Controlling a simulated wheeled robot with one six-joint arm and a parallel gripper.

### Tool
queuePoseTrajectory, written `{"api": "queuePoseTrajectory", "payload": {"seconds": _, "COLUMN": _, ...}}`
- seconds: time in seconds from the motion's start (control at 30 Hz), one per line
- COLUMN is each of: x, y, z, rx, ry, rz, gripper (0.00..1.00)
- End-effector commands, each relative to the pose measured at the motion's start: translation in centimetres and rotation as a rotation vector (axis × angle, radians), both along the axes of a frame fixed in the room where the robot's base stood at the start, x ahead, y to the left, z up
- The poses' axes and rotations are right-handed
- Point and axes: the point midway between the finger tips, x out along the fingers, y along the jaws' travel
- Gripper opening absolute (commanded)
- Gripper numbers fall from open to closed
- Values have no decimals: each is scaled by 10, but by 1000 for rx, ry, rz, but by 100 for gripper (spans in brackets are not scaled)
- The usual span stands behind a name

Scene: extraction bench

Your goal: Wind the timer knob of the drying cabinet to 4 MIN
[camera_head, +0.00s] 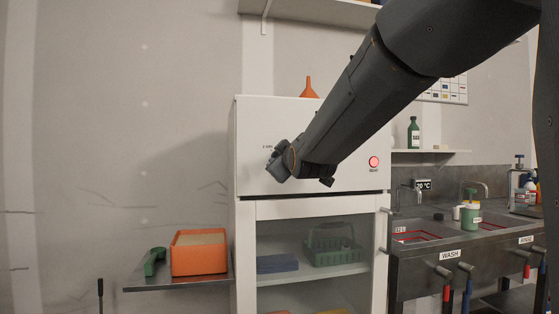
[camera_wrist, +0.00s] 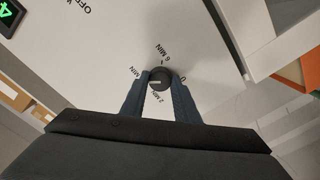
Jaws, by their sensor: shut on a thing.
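The drying cabinet (camera_head: 250,120) is a white box with a glass door below its upper panel. Its round dark timer knob (camera_wrist: 159,74) shows in the wrist view, ringed by the marks 6 MIN, 0 and 2 MIN and a partly covered MIN mark at left. A pale line on the knob's face points left in that view, between the partly covered mark and 2 MIN. My gripper (camera_wrist: 161,81) is shut on the knob, one blue-grey finger on each side. In the head view my gripper (camera_head: 279,161) is at the upper panel and hides the knob.
A red round button (camera_head: 374,162) glows on the panel's right. An orange funnel (camera_head: 309,89) stands on top. An orange box (camera_head: 199,253) and green scoop (camera_head: 153,262) are on the left shelf (camera_head: 180,283). The sinks (camera_head: 415,236) are at right.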

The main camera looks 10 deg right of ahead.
Motion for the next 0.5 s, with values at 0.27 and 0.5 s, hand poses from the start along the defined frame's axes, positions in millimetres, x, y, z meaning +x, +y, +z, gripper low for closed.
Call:
{"api": "queuePoseTrajectory", "payload": {"seconds": 0.27, "x": 0, "y": 0, "z": 0, "rx": 194, "ry": 1, "rz": 0, "gripper": 46}}
{"api": "queuePoseTrajectory", "payload": {"seconds": 0.5, "x": 0, "y": 0, "z": 0, "rx": 192, "ry": 0, "rz": 0, "gripper": 47}}
